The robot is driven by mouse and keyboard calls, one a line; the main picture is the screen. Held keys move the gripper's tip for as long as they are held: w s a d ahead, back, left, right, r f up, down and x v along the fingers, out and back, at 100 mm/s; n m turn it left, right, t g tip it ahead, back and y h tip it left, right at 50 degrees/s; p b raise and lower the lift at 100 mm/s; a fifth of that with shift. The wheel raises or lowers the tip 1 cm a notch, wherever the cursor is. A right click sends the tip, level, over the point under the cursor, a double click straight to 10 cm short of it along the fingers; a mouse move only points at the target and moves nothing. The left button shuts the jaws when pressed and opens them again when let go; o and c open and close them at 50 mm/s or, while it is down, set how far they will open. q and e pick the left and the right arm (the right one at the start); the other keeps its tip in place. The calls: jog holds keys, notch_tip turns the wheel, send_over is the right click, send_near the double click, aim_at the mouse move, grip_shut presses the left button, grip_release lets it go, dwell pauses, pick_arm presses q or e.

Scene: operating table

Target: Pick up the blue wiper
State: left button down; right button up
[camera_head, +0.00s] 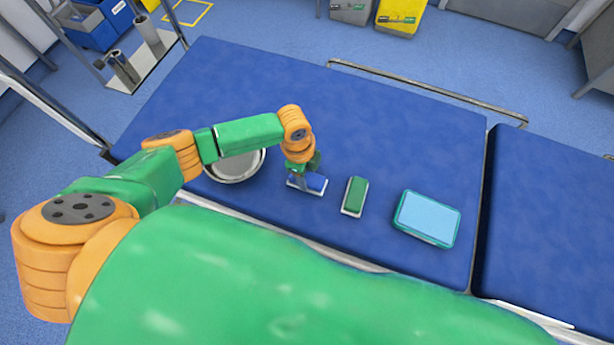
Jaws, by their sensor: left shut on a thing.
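The blue wiper (315,184), a small block with a blue top and a pale base, is on or just above the blue operating table (400,115), left of the green wiper. My left gripper (304,182) points down over it and is shut on it. The fingers cover part of the wiper's left side. I cannot tell whether the wiper is lifted clear of the table. My right gripper is not in view.
A green wiper (355,195) lies to the right, then a teal-rimmed box with a light blue top (428,216). A round metal bowl (236,178) sits behind my left arm. A metal rail (430,90) runs along the far edge. The table's back half is clear.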

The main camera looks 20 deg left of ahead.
pick_arm(q)
jog(key=shift+r, duration=0.1)
jog(key=shift+r, duration=0.35)
jog(key=r+p, duration=0.1)
jog(key=r, duration=0.1)
jog(key=s+r, duration=0.1)
jog(key=r, duration=0.1)
jog(key=shift+r+p, duration=0.15)
jog(key=shift+p, duration=0.25)
jog(key=s+a+r+p, duration=0.1)
jog(key=s+r+p, duration=0.1)
jog(key=s+r, duration=0.5)
jog(key=s, duration=0.6)
jog(key=shift+a+r, duration=0.25)
jog(key=shift+r, duration=0.15)
